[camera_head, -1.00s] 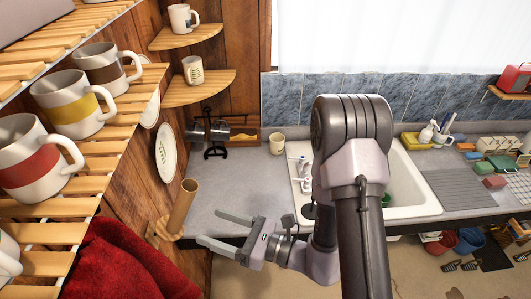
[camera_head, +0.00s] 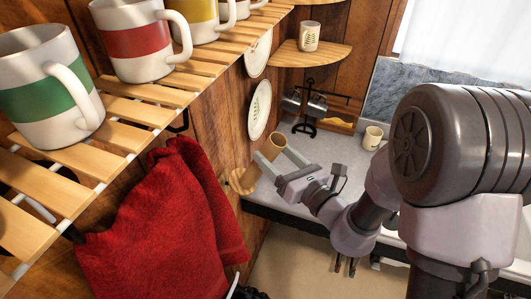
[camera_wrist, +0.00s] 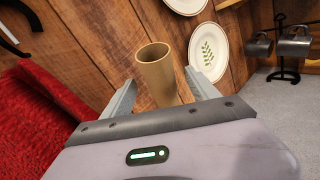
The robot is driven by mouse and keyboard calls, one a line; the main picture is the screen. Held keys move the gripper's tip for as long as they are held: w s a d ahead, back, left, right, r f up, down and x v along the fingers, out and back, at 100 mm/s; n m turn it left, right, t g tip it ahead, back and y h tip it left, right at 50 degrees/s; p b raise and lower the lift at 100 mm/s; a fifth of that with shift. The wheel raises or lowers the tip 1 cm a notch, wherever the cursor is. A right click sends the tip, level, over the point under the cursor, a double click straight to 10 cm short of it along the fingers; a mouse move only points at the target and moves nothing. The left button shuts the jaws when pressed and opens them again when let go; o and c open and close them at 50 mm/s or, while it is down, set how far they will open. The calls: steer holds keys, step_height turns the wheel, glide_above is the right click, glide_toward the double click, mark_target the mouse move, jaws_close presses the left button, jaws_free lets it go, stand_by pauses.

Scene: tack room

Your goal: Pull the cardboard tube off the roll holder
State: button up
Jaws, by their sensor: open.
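The brown cardboard tube (camera_head: 273,147) stands tilted on the wooden roll holder (camera_head: 240,181) on the plank wall, its open end up. My gripper (camera_head: 274,155) is at the tube with its jaws open, and the fingers partly cover the tube. In the wrist view the tube (camera_wrist: 159,79) shows between the two spread fingers of my gripper (camera_wrist: 160,82), with a gap on both sides. The tube's lower end is hidden behind the gripper body in the wrist view.
A red towel (camera_head: 160,225) hangs on the wall at the left, below a slatted shelf (camera_head: 130,107) of mugs. Plates (camera_head: 260,110) hang on the wall above the tube. A black mug stand (camera_head: 306,123) and a mug (camera_head: 372,138) stand on the grey counter (camera_head: 330,148).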

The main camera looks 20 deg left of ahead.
steer(key=x, duration=0.4)
steer(key=shift+w+a+p, duration=0.25)
steer(key=shift+p, duration=0.05)
steer(key=c, duration=1.4)
steer(key=d+r+p, duration=0.4)
steer(key=r+p, duration=0.2)
steer(key=r, duration=0.2)
steer(key=d+r+p, duration=0.4)
steer(key=r+p, duration=0.2)
steer(key=r, duration=0.3)
steer(key=shift+s+r+p, duration=0.15)
steer(key=shift+s+p, duration=0.15)
steer(key=shift+p, duration=0.1)
